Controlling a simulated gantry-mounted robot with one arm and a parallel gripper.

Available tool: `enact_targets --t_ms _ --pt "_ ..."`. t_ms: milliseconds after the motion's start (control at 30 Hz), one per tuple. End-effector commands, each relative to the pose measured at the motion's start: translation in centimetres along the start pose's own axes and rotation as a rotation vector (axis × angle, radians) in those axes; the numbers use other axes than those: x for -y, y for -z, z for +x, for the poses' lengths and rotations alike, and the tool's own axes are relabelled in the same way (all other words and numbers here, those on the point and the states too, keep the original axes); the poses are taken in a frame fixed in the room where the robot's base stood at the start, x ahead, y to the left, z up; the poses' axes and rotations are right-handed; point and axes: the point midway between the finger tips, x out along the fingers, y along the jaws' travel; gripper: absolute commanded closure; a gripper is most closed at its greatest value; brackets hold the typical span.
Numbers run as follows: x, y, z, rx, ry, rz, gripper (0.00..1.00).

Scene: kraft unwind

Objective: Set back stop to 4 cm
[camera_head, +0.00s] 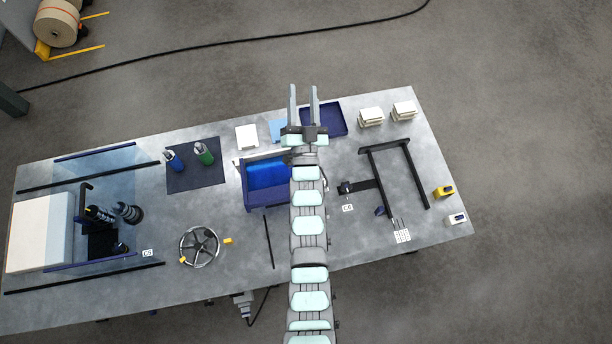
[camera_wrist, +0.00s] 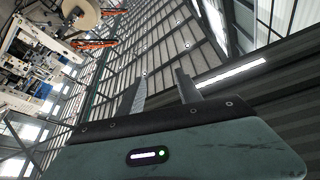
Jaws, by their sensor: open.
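My gripper (camera_head: 303,94) is open and empty above the back middle of the table, its two fingers parallel and apart, pointing to the back edge. In the wrist view my gripper (camera_wrist: 157,82) points up at the roof, with nothing between the fingers. I cannot tell for sure which part is the back stop. The scale is too small to read. The frame is well to the right of my gripper.
On the grey table (camera_head: 225,275) are a blue bin (camera_head: 266,174) partly behind my arm, a dark blue tray (camera_head: 330,119), white stacks (camera_head: 371,117), bottles on a dark mat (camera_head: 194,180), a handwheel (camera_head: 199,246) and a yellow device (camera_head: 443,192). The front right is mostly clear.

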Motion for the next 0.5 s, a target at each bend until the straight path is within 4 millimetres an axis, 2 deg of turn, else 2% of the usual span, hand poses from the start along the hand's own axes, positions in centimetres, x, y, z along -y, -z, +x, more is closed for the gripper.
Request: enact_targets --t_ms 33,133,200,300,367,400,500 --pt "-2.1 -5.0 1.1 0.098 -0.043 0.048 0.58" --pt "-5.4 -12.3 2.6 0.298 -0.155 0.148 0.58" --pt "-7.8 -17.2 2.7 0.433 -0.252 0.218 0.58" --pt "-10.6 -23.1 2.0 0.608 -0.407 0.315 0.58" --pt "-12.0 -26.1 1.2 0.704 -0.51 0.37 0.58" --pt "-13.0 -28.1 0.2 0.768 -0.586 0.405 0.58" --pt "-14.8 -31.6 -2.6 0.91 -0.785 0.486 0.58"
